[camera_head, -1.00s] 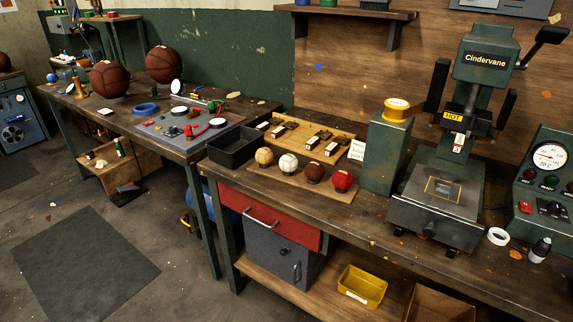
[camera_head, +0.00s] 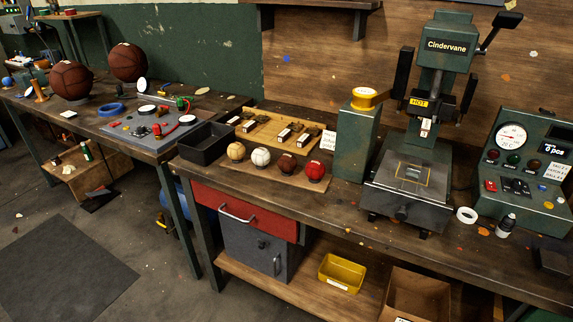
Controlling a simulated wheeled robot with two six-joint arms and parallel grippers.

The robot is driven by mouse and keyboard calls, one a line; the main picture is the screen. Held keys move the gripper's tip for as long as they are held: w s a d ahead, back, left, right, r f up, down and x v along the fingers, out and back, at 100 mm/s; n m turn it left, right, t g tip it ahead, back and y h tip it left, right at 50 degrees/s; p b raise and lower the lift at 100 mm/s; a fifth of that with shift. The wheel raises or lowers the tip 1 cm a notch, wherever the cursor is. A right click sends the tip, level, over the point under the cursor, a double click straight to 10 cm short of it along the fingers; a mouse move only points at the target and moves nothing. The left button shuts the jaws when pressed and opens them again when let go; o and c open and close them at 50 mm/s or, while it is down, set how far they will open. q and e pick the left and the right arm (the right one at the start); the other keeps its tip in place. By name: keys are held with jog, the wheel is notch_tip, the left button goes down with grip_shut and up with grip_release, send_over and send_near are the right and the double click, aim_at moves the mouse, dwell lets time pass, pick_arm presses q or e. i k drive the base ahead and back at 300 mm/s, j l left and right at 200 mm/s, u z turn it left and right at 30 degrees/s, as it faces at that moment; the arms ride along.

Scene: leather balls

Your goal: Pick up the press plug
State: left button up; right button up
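Neither of my grippers is in view. I cannot single out a press plug for certain in this view. The green Cindervane press (camera_head: 442,60) stands on the right part of the workbench, with a dark base plate (camera_head: 408,190) and a yellow HOT label. A green control box (camera_head: 525,175) with a gauge, coloured buttons and a small display stands to its right. A grey panel (camera_head: 130,127) with small red and green parts and a red cable lies on the left bench; its parts are too small to name.
Several small balls (camera_head: 261,157) sit on a board, beside a black tray (camera_head: 207,142) and a wooden stamp rack (camera_head: 255,128). A white tape roll (camera_head: 466,215) and a small bottle (camera_head: 506,225) lie by the press. A yellow bin (camera_head: 340,273) is on the lower shelf. Floor is open at left.

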aim_at(504, 228)
jog(key=z, duration=1.55)
